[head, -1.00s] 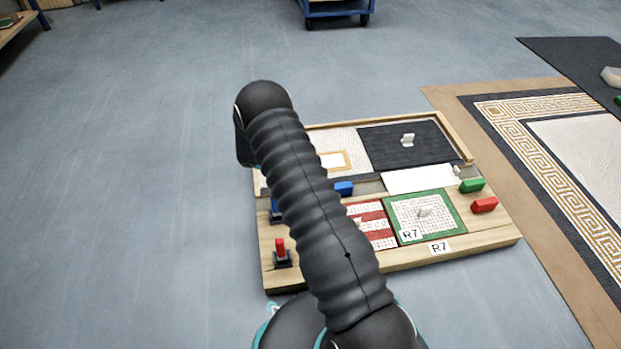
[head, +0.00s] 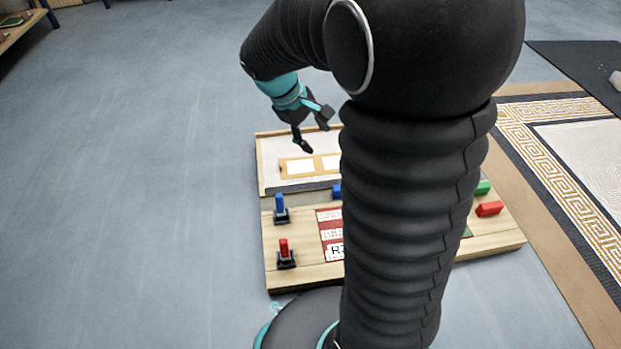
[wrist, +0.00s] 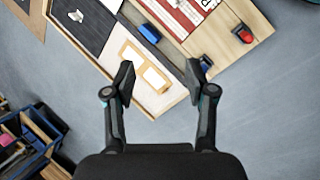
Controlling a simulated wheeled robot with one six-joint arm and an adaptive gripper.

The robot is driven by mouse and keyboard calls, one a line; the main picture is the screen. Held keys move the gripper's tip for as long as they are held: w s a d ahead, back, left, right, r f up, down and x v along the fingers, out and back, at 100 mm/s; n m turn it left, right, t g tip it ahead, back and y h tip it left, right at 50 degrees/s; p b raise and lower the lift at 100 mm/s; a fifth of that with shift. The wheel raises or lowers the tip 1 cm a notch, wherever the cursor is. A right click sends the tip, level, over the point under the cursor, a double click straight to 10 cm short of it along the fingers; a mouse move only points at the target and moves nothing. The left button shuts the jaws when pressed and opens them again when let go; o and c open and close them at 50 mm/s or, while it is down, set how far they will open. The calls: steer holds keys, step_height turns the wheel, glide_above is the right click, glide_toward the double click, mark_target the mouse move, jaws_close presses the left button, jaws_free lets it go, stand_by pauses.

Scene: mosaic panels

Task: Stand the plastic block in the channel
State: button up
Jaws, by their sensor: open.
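I cannot tell which block is the plastic one. A green block (head: 482,188) and a red block (head: 489,209) lie at the board's right side. My gripper (head: 314,132) is open and empty, above the board's far left part. In the wrist view its fingers (wrist: 160,77) are wide apart, with the blue block beyond them.
A blue upright piece (head: 280,204) and a red one (head: 284,249) stand in black holders at the board's left. A pale panel has two cream cards (head: 298,167). A patterned rug (head: 550,150) lies right. Blue-grey floor is clear at left.

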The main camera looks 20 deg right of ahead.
steer(key=s+a+r+m+t+y, duration=0.2)
steer(key=s+a+r+t, duration=0.1)
steer(key=s, duration=0.6)
steer(key=s+a+r+m+t+y, duration=0.2)
steer(key=s+a+r+m+t, duration=0.1)
steer(key=s, duration=0.6)
steer(key=a+r, duration=0.1)
steer(key=a, duration=0.1)
steer(key=shift+a+r+y, duration=0.3)
steer(key=shift+a+y, duration=0.05)
steer(key=shift+y, duration=0.05)
steer(key=shift+s+r, duration=0.1)
step_height(320, 180, up, 9)
steer(key=p, duration=0.9)
steer(key=shift+r, duration=0.2)
